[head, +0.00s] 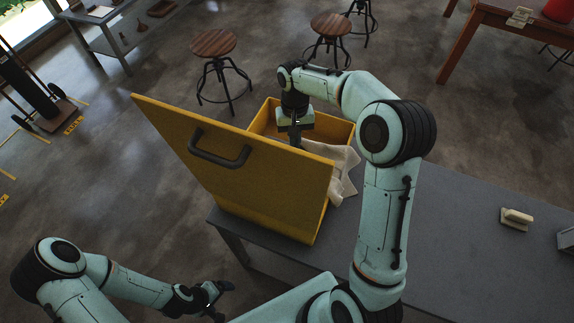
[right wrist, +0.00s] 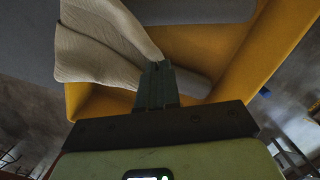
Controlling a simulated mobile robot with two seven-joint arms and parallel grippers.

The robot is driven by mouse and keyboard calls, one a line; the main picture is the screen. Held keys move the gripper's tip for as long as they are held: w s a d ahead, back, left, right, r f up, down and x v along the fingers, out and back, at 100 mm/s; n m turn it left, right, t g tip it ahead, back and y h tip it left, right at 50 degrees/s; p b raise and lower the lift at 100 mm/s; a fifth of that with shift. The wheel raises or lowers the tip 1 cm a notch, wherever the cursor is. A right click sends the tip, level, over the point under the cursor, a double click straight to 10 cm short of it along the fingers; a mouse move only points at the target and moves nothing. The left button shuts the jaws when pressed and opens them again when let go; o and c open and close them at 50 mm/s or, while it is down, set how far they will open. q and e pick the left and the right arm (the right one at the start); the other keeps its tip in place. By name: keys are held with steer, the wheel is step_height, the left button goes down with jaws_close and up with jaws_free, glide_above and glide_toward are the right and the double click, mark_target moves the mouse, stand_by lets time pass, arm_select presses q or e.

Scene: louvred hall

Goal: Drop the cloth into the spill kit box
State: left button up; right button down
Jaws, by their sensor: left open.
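The yellow spill kit box (head: 335,130) stands on the grey table with its lid (head: 240,170) raised on the near side. The pale beige cloth (head: 342,168) hangs in folds at the box's right side, partly over the rim. My right gripper (head: 296,138) points down into the box opening; its fingertips are partly hidden behind the lid. In the right wrist view its fingers are together with the cloth (right wrist: 100,45) at their tips, trailing to the left over the box wall. My left gripper (head: 218,297) is open and empty, low at the front, apart from the box.
The grey table (head: 450,240) is largely clear right of the box, with a cream-handled brush-like object (head: 516,218) there. Stools (head: 213,45) stand behind the box. A wooden table (head: 490,22) is at the back right, and a hand truck (head: 35,95) at the left.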

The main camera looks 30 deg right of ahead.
steer(key=shift+f, duration=0.45)
jaws_free()
stand_by(0.5)
steer(key=shift+r, duration=0.1)
steer(key=shift+w+r, duration=0.15)
steer(key=shift+r, duration=1.2)
steer(key=shift+w+r, duration=0.1)
steer(key=shift+r, duration=1.2)
steer(key=shift+d+r, duration=0.1)
step_height(320, 180, up, 13)
steer(key=w, duration=0.1)
steer(key=shift+w+d, duration=0.3)
steer(key=shift+w, duration=0.1)
